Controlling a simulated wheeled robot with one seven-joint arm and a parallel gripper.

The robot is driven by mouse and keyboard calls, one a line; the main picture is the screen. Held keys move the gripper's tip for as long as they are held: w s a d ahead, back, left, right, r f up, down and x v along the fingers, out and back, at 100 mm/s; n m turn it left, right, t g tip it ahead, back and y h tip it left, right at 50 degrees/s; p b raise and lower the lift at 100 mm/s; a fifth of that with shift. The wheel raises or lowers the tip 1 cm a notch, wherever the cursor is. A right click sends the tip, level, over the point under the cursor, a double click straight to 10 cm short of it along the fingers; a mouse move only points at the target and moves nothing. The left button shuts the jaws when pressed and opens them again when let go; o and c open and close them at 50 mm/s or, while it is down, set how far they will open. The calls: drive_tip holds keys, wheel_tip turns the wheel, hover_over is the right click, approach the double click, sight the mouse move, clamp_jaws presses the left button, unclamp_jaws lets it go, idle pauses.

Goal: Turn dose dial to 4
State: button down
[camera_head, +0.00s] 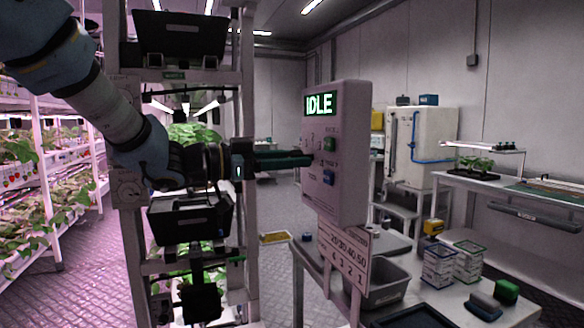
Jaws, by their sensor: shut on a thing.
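The dosing control box (352,190) is a pale upright panel with a lit green display (319,103) that reads IDLE. My gripper (308,159) reaches in from the left, level, with its fingertips at the left part of the panel face. It is shut on the dose dial, which the fingers hide. Faint scale marks show around the fingertips, too small to read, so the dial's setting cannot be told. A green button (330,144) and a blue button (328,177) sit to the right of the fingertips.
A number card (345,258) hangs below the box. A rack with black trays (190,218) stands close behind my arm.

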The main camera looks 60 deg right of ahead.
drive_tip(key=m+b, duration=0.3)
drive_tip(key=b, duration=0.1)
drive_tip(key=m+b, duration=0.2)
drive_tip(key=shift+f+m, duration=0.3)
drive_tip(key=shift+f, duration=0.05)
drive_tip(key=m+b, duration=0.4)
drive_tip(key=b, duration=0.1)
drive_tip(key=m+b, duration=0.9)
drive_tip(key=b, duration=0.1)
drive_tip(key=shift+m, duration=0.3)
drive_tip(key=m+b, duration=0.4)
drive_tip(key=shift+b, duration=0.3)
drive_tip(key=m+b, duration=0.4)
drive_tip(key=m, duration=0.1)
drive_tip(key=shift+r+m+b, duration=0.1)
drive_tip(key=shift+m+b, duration=0.25)
drive_tip(key=shift+m, duration=0.05)
drive_tip(key=m+b, duration=0.3)
drive_tip(key=m, duration=0.1)
drive_tip(key=shift+m, duration=0.3)
drive_tip(key=m+b, duration=0.2)
drive_tip(key=m, duration=0.2)
drive_tip(key=shift+r+b, duration=0.15)
drive_tip(key=shift+b, duration=0.25)
drive_tip(key=shift+m, duration=0.3)
